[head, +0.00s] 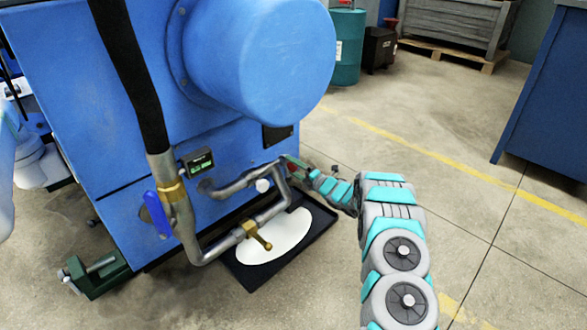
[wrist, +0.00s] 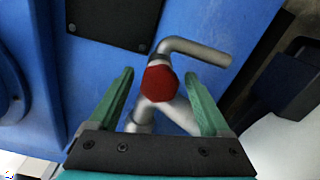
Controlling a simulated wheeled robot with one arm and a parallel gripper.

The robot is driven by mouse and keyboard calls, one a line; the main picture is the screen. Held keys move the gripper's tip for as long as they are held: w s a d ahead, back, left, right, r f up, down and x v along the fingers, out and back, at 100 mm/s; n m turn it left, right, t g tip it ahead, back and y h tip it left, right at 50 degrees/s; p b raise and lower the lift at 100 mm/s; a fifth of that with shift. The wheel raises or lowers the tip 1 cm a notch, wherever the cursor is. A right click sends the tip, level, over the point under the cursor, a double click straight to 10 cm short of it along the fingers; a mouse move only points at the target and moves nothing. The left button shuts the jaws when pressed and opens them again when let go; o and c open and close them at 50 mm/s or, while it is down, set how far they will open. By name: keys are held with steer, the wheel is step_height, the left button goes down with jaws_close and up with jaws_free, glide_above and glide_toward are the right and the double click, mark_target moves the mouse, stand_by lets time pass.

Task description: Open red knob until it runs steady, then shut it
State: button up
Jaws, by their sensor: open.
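The red knob (wrist: 160,83) sits on a grey pipe fitting in the wrist view. My gripper (wrist: 159,74) has its two green fingers apart, one on each side of the knob, with a gap on both sides. In the head view my gripper (head: 297,163) reaches the pipework at the front of the blue machine (head: 80,70). The knob is mostly hidden there. A bent grey spout (wrist: 200,50) leads off the fitting to the right in the wrist view.
A black tray (head: 247,277) holding a white patch lies under the pipes. A brass valve (head: 255,234), a blue lever (head: 157,213) and a small display (head: 198,162) are close by. A green vise (head: 95,275) is at lower left. Floor at right is clear.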

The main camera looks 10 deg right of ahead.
steer(key=shift+d, duration=0.1)
steer(key=v, duration=0.7)
steer(key=shift+s+p, duration=0.3)
steer(key=shift+p, duration=0.1)
steer(key=shift+d, duration=0.15)
